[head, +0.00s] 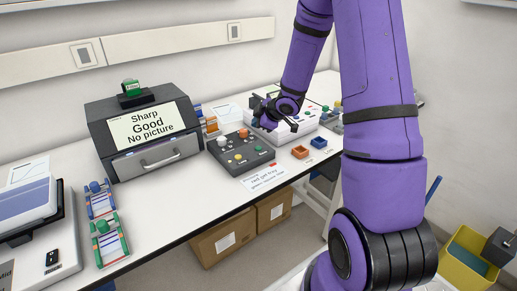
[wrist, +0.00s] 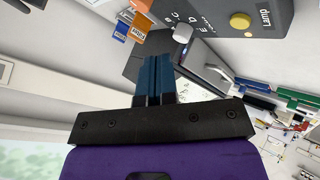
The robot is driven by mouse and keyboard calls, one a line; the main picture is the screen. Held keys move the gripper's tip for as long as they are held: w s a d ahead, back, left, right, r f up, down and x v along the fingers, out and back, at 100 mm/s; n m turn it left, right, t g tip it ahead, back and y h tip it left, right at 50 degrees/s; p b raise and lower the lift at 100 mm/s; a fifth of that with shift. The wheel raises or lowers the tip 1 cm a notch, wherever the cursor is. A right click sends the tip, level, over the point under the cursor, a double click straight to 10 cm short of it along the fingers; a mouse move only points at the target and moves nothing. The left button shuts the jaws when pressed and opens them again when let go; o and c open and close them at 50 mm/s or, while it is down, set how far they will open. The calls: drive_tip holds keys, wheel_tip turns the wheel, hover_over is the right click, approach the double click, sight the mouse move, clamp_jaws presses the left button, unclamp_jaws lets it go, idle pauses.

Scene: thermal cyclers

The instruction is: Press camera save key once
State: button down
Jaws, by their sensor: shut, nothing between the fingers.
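In the wrist view part of a grey panel (wrist: 215,25) shows a yellow key (wrist: 240,20) marked "Lamp" and a white knob (wrist: 182,33). My gripper (head: 270,113) is right of and behind the panel; its blue fingers (wrist: 155,78) are shut and empty.
A white device (head: 285,132) with coloured keys stands below my gripper. An orange (head: 300,152) and a blue (head: 319,142) small tray lie on the bench to its right. Colourful racks (head: 107,238) stand at the left. A printed card (head: 265,177) lies at the front edge.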

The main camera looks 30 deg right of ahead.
sight(258, 148)
drive_tip(key=shift+f, duration=3.5)
drive_tip(key=shift+f, duration=0.15)
drive_tip(key=shift+f, duration=0.25)
drive_tip(key=shift+f, duration=0.35)
drive_tip(key=shift+r, duration=0.75)
drive_tip(key=shift+r, duration=2.55)
drive_tip(key=shift+r, duration=0.1)
